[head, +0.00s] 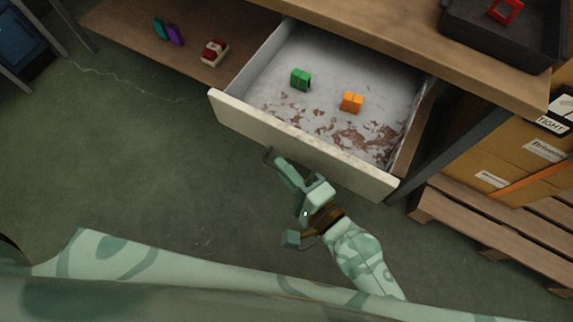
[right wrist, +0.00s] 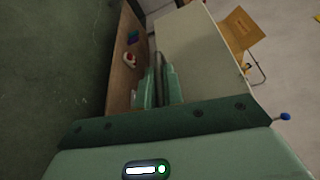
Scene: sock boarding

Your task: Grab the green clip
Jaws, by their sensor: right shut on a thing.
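The green clip (head: 300,79) lies in the open drawer (head: 225,112), towards the back left of its worn pale floor. My right gripper (head: 276,160) is outside the drawer, at its front panel and apart from the clip. In the right wrist view its two fingers (right wrist: 158,88) are closed on a grey bar, which looks like the drawer handle (right wrist: 158,66). The clip does not show in the right wrist view. My left gripper is not in view.
An orange clip (head: 352,102) lies in the drawer, right of the green one. A red and white item (head: 214,53) and a purple one (head: 176,35) are on the shelf at left. A dark tray (head: 470,40) is on the worktop; boxes (head: 520,155) stand on a pallet at right.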

